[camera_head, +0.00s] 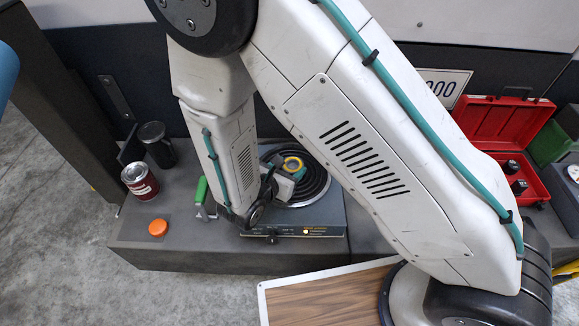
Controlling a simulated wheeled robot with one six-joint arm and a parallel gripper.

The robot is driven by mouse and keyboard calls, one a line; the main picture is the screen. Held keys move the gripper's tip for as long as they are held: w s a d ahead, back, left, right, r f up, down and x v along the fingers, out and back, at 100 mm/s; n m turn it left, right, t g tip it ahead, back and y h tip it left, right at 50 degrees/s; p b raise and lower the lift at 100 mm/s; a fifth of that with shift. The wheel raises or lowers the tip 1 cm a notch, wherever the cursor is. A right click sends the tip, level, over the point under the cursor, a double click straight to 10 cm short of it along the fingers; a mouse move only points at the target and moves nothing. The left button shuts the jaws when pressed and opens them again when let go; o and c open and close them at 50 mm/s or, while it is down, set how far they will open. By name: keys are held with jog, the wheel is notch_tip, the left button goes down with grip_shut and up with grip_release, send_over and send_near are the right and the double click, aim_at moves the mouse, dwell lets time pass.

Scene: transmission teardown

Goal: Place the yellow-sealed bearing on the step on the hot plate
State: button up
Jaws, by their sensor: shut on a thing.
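The hot plate (325,213) sits on the grey bench, with a dark spiral coil on top and a grey front with small markings. The yellow-sealed bearing (293,162) shows as a yellow ring with a dark centre over the back part of the coil. My gripper (288,168), with teal fingertips, is shut on the bearing. I cannot tell whether the bearing touches the coil or is held above it. No distinct step can be made out; my arm covers the left side of the hot plate and part of its right.
An open red case (505,120) stands at right. A wood-topped board (325,300) lies in front.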

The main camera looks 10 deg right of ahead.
jog(key=o, duration=1.1)
jog(key=v, duration=1.2)
jog(key=d+r+m+g, duration=0.8)
jog(key=d+r+m, duration=0.5)
jog(key=d+r, duration=0.25)
jog(key=s+d+r+m+y, duration=0.8)
jog(key=s+r+m, duration=0.3)
jog(key=s+m, duration=0.2)
jog(key=shift+s+d+r+m+g+y, duration=0.2)
jog(key=shift+d+r+m+g+y, duration=0.2)
jog(key=shift+d+m, duration=0.45)
